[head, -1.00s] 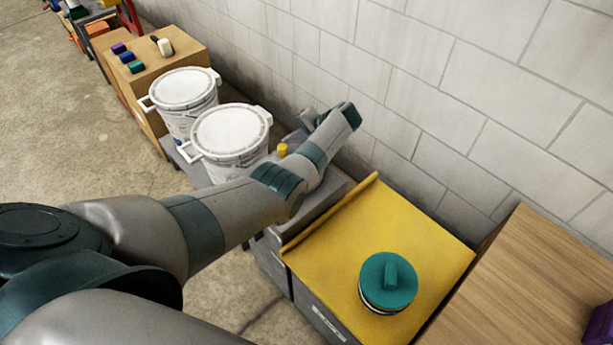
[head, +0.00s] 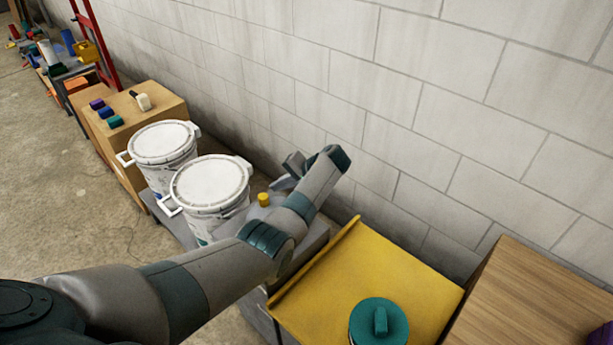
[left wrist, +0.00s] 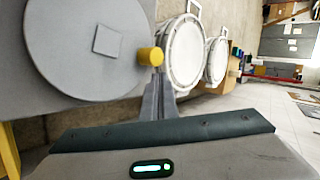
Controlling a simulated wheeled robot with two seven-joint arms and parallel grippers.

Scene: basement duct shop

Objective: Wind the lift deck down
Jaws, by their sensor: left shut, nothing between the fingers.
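The lift deck (head: 166,214) is a grey platform carrying two lidded white buckets (head: 211,183). At its right end is a yellow knob (head: 263,199). In the left wrist view the yellow knob (left wrist: 151,56) sits at the rim of a large grey disc (left wrist: 88,42) with a square hub. My left gripper (head: 288,172) is above and to the right of the knob in the head view, partly behind my own wrist. In the left wrist view its fingers (left wrist: 159,88) are shut and empty, close beside the knob; contact cannot be told. My right gripper is out of view.
A yellow-topped cabinet (head: 400,268) with a teal-lidded container (head: 379,324) stands right of the deck. A wooden surface (head: 530,300) lies beyond it. A block wall (head: 400,110) runs close behind. A cardboard-coloured box (head: 165,103) stands past the buckets. Open floor (head: 60,190) lies left.

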